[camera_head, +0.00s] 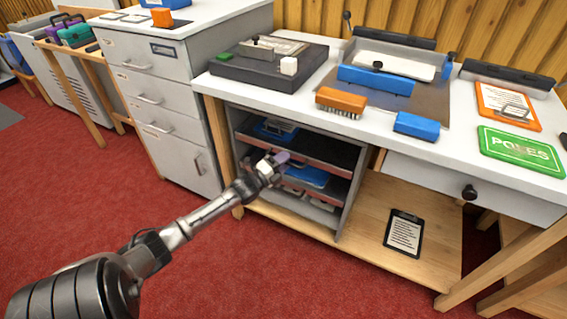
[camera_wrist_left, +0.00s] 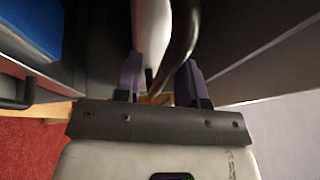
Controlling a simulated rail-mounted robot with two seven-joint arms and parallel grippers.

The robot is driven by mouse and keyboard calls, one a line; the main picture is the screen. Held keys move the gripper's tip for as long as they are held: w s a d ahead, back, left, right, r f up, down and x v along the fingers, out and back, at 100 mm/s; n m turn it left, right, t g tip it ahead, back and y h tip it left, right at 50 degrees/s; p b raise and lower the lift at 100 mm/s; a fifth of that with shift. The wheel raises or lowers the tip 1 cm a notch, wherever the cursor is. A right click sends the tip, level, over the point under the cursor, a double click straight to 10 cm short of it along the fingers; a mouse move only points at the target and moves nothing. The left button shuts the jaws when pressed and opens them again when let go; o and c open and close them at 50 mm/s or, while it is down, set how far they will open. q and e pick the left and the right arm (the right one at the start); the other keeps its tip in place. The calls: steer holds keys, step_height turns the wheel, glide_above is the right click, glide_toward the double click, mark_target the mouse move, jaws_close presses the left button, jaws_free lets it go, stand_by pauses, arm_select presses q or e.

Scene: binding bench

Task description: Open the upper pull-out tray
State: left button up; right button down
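The upper pull-out tray (camera_head: 325,166) is in the open grey cabinet under the bench, its front edge showing as a dark reddish strip. My left gripper (camera_head: 279,159) is at the front of this tray in the head view, covering part of its edge. In the left wrist view, its two purple fingers (camera_wrist_left: 160,82) stand apart. A dark curved bar (camera_wrist_left: 183,40), which looks like a handle, and a pale strip show between them. I cannot tell whether either finger touches the bar. My right gripper is not in view.
A lower shelf with blue items (camera_head: 306,176) lies below the upper tray. The bench top (camera_head: 290,93) above carries a brush, blue blocks and a green sign. A drawer with a black knob (camera_head: 469,192) is to the right. Open red floor (camera_head: 300,265) lies in front.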

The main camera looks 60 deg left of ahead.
arm_select(q)
steer(key=shift+c, duration=0.3)
jaws_close()
stand_by(0.3)
